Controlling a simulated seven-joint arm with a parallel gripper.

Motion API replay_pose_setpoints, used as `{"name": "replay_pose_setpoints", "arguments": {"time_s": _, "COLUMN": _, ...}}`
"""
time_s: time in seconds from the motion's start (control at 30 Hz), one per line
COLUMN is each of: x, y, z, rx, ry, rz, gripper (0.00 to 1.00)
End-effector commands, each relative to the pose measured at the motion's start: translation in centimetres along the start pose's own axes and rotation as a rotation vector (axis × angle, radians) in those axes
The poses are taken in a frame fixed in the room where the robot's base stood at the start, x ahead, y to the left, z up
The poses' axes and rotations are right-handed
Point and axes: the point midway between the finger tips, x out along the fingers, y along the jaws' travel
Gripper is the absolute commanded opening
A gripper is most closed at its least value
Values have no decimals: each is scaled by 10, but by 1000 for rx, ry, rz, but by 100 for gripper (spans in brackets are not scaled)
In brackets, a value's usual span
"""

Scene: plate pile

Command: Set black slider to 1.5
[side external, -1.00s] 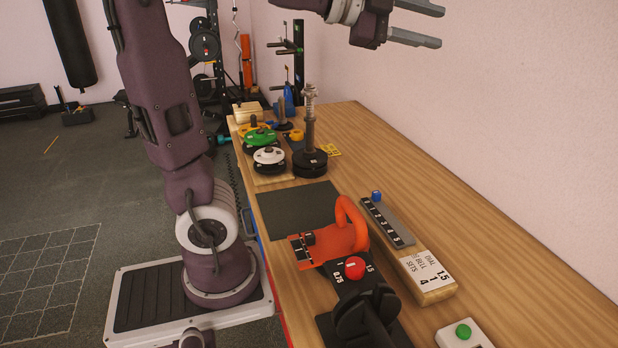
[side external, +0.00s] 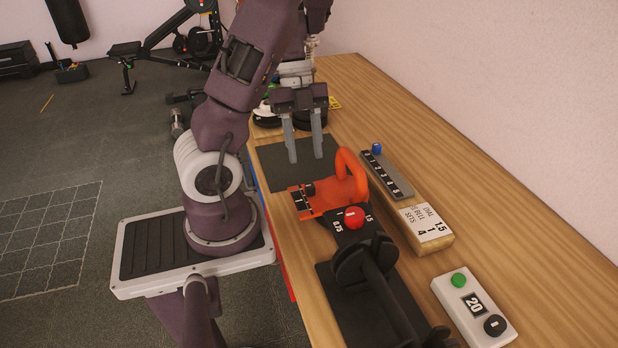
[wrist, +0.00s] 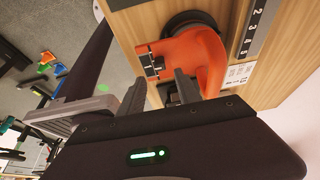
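An orange handled device (side external: 345,185) stands on the wooden table. A small black slider block (side external: 309,189) sits on its flat base, beside a black strip with white marks (side external: 301,204); the strip's labels are too small to read. The slider area also shows in the wrist view (wrist: 158,62). A red dial (side external: 354,217) in front is marked 0.75, 1 and 1.5. My gripper (side external: 305,157) is open and empty, pointing down above the dark mat, behind the orange device. In the wrist view its fingers (wrist: 160,90) are apart, below the orange device.
A grey scale with a blue knob (side external: 377,149) and a card block (side external: 425,222) lie to the right. A dumbbell (side external: 365,265) stands on a black base in front. A box (side external: 474,305) with a green button shows 20.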

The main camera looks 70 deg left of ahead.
Motion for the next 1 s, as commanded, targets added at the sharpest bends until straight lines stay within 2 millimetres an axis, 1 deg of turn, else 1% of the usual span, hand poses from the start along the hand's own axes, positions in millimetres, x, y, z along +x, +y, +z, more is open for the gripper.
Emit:
{"name": "replay_pose_setpoints", "arguments": {"time_s": 0.3, "x": 56, "y": 0, "z": 0, "rx": -2, "ry": 2, "rz": 2, "gripper": 40}}
{"name": "replay_pose_setpoints", "arguments": {"time_s": 0.37, "x": 64, "y": 0, "z": 0, "rx": -1, "ry": 3, "rz": 1, "gripper": 40}}
{"name": "replay_pose_setpoints", "arguments": {"time_s": 0.5, "x": 72, "y": 0, "z": 0, "rx": 0, "ry": 0, "rz": -2, "gripper": 40}}
{"name": "replay_pose_setpoints", "arguments": {"time_s": 0.67, "x": 72, "y": -1, "z": 0, "rx": 1, "ry": 0, "rz": -2, "gripper": 40}}
{"name": "replay_pose_setpoints", "arguments": {"time_s": 0.7, "x": 72, "y": -1, "z": 0, "rx": 1, "ry": 0, "rz": -2, "gripper": 38}}
{"name": "replay_pose_setpoints", "arguments": {"time_s": 0.9, "x": 71, "y": -1, "z": 0, "rx": 2, "ry": 0, "rz": -2, "gripper": 0}}
{"name": "replay_pose_setpoints", "arguments": {"time_s": 1.0, "x": 71, "y": -1, "z": 0, "rx": 2, "ry": 0, "rz": -2, "gripper": 0}}
